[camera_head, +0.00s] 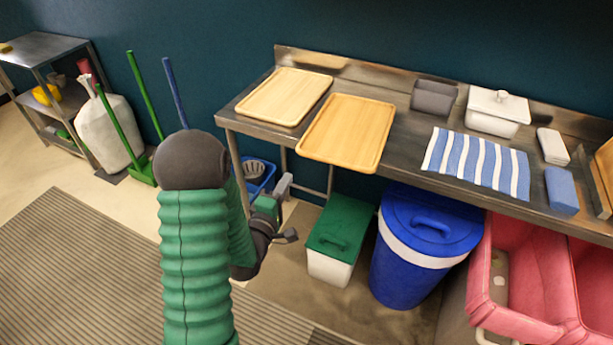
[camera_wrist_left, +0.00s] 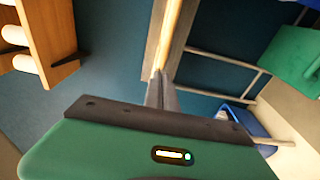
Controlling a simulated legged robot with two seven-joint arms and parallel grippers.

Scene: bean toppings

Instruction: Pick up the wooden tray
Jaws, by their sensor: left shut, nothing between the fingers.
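Two light wooden trays lie flat on the steel counter (camera_head: 395,160) in the head view. One tray (camera_head: 285,96) is at the counter's left end. The other tray (camera_head: 347,133) is right of it, and its near edge reaches past the counter's front edge. My left gripper (camera_head: 285,187) is in front of the counter, below and apart from the trays. Its fingers (camera_wrist_left: 160,90) are shut together and empty in the left wrist view. A pale wooden strip (camera_wrist_left: 173,38) shows beyond the fingertips; I cannot tell which tray it is. My right gripper is not in view.
A blue-and-white striped cloth (camera_head: 476,163), a grey container (camera_head: 433,96) and a white lidded container (camera_head: 497,112) stand further right on the counter. Below are a green-lidded bin (camera_head: 341,235), a blue bin (camera_head: 423,240) and red bins (camera_head: 525,270). Open floor lies left.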

